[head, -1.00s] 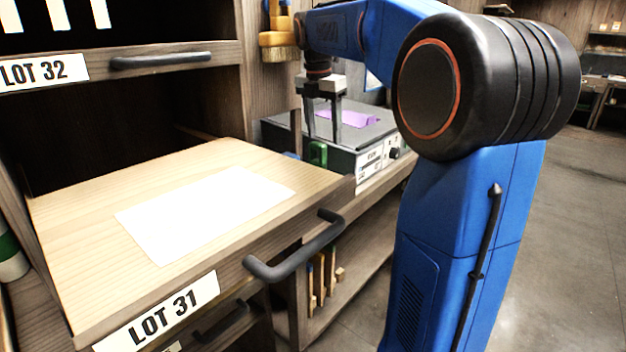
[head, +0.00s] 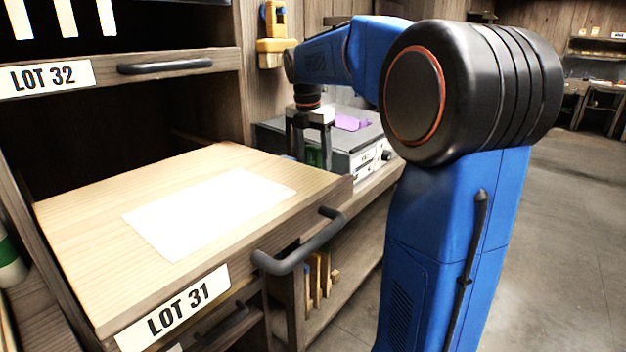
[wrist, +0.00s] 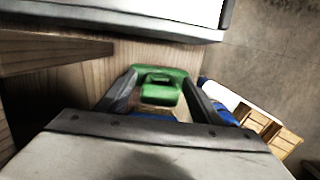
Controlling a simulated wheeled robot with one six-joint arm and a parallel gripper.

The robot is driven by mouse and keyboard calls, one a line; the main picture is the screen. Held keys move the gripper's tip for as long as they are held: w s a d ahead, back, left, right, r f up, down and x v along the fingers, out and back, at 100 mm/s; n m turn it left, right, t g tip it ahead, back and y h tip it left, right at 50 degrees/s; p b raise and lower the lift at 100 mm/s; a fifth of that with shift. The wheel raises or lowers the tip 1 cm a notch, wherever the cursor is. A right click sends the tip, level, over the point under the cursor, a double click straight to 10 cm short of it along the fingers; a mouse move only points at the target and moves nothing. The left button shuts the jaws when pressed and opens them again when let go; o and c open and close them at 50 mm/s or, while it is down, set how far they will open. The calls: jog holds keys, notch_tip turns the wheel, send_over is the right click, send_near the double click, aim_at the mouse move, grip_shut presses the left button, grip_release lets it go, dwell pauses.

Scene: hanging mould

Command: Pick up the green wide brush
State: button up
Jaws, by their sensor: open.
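The green wide brush (wrist: 160,92) shows in the wrist view between the two fingers of my gripper (wrist: 158,84). My gripper is open, with one finger on each side of the brush. I cannot tell whether either finger touches it. The lower part of the brush is hidden.
The open LOT 31 drawer (head: 90,215), with a white sheet (head: 205,215) on it, juts out in front of my gripper. A grey box (head: 362,142) with a purple piece (head: 351,123) stands behind. A yellow brush (head: 275,45) hangs on the wall post. Open floor (head: 565,235) lies right.

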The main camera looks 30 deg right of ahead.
jog(key=shift+d+f, duration=0.15)
jog(key=shift+f, duration=0.5)
grip_shut()
jog(key=shift+r, duration=0.1)
jog(key=shift+r, duration=1.8)
jog(key=s+d, duration=0.3)
jog(key=s, duration=0.5)
jog(key=s+d, duration=0.3)
jog(key=s, duration=0.6)
jog(key=shift+w+f, duration=0.1)
jog(key=c, duration=1)
grip_release()
jog(key=shift+d, duration=0.1)
